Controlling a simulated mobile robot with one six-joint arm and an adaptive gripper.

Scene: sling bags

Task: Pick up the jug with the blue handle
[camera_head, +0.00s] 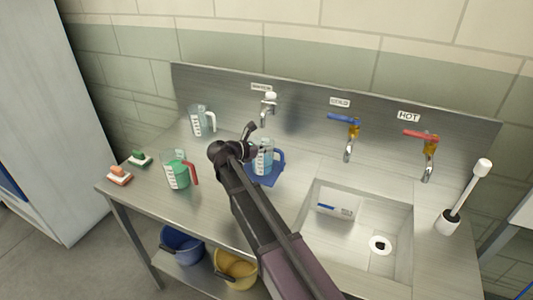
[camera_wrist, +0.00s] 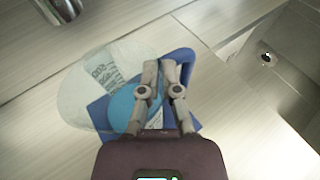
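The jug with the blue handle (camera_head: 264,158) is clear with dark measuring marks and stands upright on a blue square (camera_head: 267,180) on the steel counter. In the wrist view the jug (camera_wrist: 85,88) lies left of and behind my fingers, and its blue handle (camera_wrist: 187,58) curves just past the fingertips. My gripper (camera_wrist: 160,66) has its fingertips close together with a narrow gap between them. In the head view my gripper (camera_head: 250,130) is at the jug's left side and hides part of it. I cannot tell whether it touches the jug.
A red-handled jug with green contents (camera_head: 177,172) and a white-handled jug (camera_head: 199,121) stand to the left. Two brushes (camera_head: 120,175) lie at the counter's left end. Taps (camera_head: 346,130) project from the backsplash.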

